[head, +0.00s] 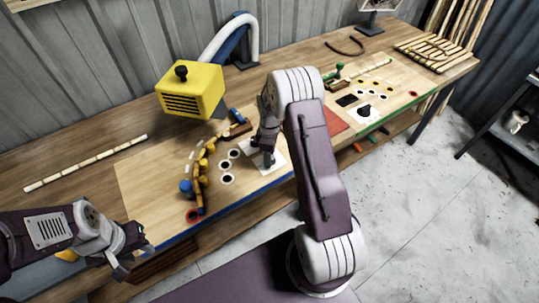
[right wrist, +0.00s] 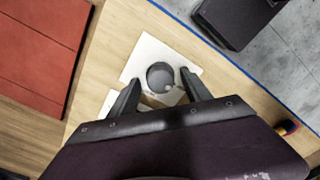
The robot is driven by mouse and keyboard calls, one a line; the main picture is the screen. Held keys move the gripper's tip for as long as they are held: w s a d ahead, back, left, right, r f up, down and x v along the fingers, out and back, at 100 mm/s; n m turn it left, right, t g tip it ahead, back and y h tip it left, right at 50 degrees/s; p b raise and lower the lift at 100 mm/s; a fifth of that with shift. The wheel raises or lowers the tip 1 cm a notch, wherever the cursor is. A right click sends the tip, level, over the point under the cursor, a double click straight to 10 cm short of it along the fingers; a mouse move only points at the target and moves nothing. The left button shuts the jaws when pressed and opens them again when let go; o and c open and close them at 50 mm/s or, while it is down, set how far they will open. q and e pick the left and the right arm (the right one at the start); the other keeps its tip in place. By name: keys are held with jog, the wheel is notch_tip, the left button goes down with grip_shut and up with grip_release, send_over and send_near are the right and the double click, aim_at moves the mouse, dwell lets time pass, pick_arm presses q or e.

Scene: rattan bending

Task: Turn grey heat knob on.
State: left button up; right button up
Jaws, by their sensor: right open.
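The grey heat knob (right wrist: 161,75) is a round dark grey dial with a small light spot near its lower edge. It sits on a white plate (right wrist: 150,52) on the blue-edged board. My right gripper (right wrist: 160,78) is open, with one finger on each side of the knob; I cannot tell whether they touch it. In the head view my right gripper (head: 267,158) points down over the white plate (head: 280,162) and mostly hides the knob. My left gripper (head: 132,262) is open and empty off the front edge of the bench, at lower left.
A yellow heater box (head: 190,92) overhangs the blue-edged board. A curved rattan former with orange pegs (head: 203,172) stands left of the plate. Another white plate with a black knob (head: 365,112) is on the green-edged board. A segmented strip (head: 85,163) lies at left.

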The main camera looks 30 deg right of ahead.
jog(key=shift+d+f, duration=0.1)
jog(key=shift+f, duration=0.3)
jog(key=shift+a+r, duration=0.15)
jog(key=shift+a, duration=0.05)
jog(key=shift+c, duration=0.7)
grip_shut()
